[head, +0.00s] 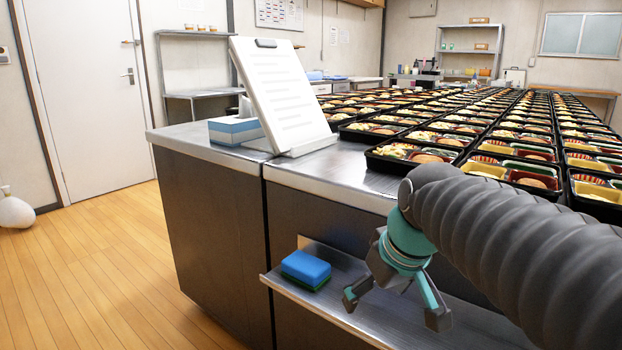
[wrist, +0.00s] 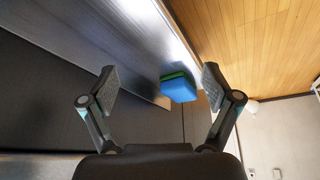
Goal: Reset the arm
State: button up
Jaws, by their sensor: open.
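My gripper (head: 397,305) is open and empty, with its fingers spread, in front of the steel counter and over the low metal shelf (head: 360,312). It also shows in the wrist view (wrist: 158,82), with a finger on each side. A blue sponge with a green underside (head: 306,267) lies on the left part of the shelf, to the left of my gripper and apart from it. In the wrist view the sponge (wrist: 179,88) appears between the fingers but farther off. My arm comes in from the right in the head view.
The steel counter (head: 190,138) carries many rows of filled bento trays (head: 412,156). A white clipboard on a stand (head: 283,95) and a blue and white box (head: 236,130) stand at its left end. The wooden floor (head: 100,270) at left is clear, apart from a white bag (head: 15,212).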

jog(key=s+d+f+m+h, duration=0.1)
jog(key=s+d+f+m, duration=0.1)
jog(key=s, duration=0.3)
jog(key=s+d+f+m+t+p, duration=0.1)
jog(key=s+d+f+m, duration=0.1)
jog(key=s, duration=0.4)
jog(key=shift+s+d+f+h+p, duration=0.2)
jog(key=shift+d+f+h+p, duration=0.15)
jog(key=shift+d+f, duration=0.35)
jog(key=shift+a+f, duration=0.1)
jog(key=shift+a, duration=0.05)
